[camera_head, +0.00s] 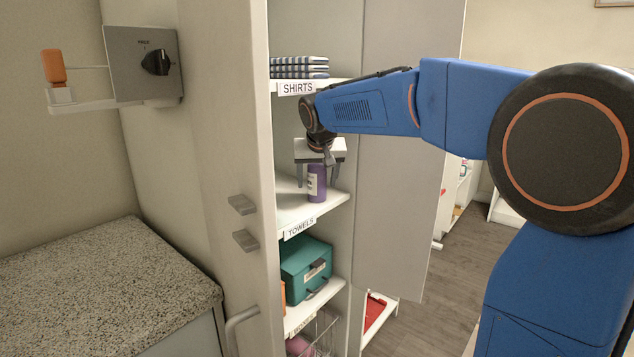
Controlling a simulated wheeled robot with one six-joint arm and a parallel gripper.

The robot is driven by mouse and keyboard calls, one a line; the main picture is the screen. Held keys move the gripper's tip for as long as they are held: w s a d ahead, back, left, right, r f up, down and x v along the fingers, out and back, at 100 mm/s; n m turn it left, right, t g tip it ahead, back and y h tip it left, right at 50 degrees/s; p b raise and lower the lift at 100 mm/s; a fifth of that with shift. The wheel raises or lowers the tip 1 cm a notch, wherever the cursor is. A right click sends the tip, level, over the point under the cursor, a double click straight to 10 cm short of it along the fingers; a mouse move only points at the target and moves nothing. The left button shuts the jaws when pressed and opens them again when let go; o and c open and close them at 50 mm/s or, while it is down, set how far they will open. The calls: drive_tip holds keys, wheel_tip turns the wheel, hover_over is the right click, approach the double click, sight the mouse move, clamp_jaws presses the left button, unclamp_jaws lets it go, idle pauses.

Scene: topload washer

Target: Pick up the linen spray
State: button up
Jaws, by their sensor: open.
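A purple bottle with a pale label (316,186), which looks like the linen spray, stands upright on the cabinet shelf labelled TOWELS (291,212). My gripper (318,184) reaches into the cabinet from the right and points down over the bottle. Its white body hides the bottle's top. Its grey fingers are open, one on each side of the bottle. I cannot tell whether either finger touches it.
Folded striped cloths (298,68) lie on the SHIRTS shelf above. A teal box (305,270) sits on the shelf below. The cabinet's side panel (236,150) bounds the left, and an open door panel (405,190) stands at the right. A speckled counter (100,290) is at lower left.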

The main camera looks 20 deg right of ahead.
drive_tip(key=c, duration=1.4)
drive_tip(key=shift+r, duration=0.9)
drive_tip(key=s+a, duration=0.2)
drive_tip(key=s, duration=1.2)
drive_tip(key=s+a, duration=0.2)
drive_tip(key=s, duration=1.3)
drive_tip(key=s+a, duration=0.3)
drive_tip(key=s, duration=1.2)
drive_tip(key=shift+s+f, duration=0.1)
drive_tip(key=shift+f, duration=0.05)
